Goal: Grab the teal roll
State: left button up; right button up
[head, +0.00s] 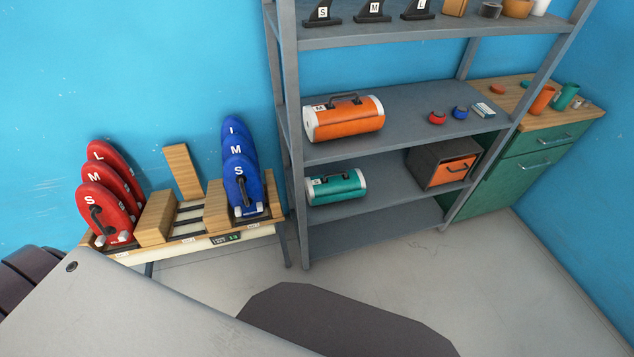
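The teal roll (337,188) lies on its side on the lower shelf of the grey rack, at the left end. It has white end bands and a dark carry handle on top. A small label shows at its left end. Nothing touches it, and no gripper is near it. Neither of my grippers shows in the head view.
The grey rack (395,222) holds an orange roll (344,118) directly above and a dark box with an orange front (443,169) to the right. A wooden stand with red boards (104,213) and blue boards (243,185) is left. A green cabinet (515,168) stands right.

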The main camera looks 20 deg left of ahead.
aim_at(347, 184)
jog(key=i+l+u, duration=0.3)
jog(key=u, duration=0.15)
jog(key=i+l+u, duration=0.2)
jog(key=l+u, duration=0.2)
jog(key=i+l+u, duration=0.15)
jog(key=l, duration=0.15)
jog(key=i+l+u, duration=0.2)
jog(key=k+l, duration=0.05)
jog(key=k, duration=0.05)
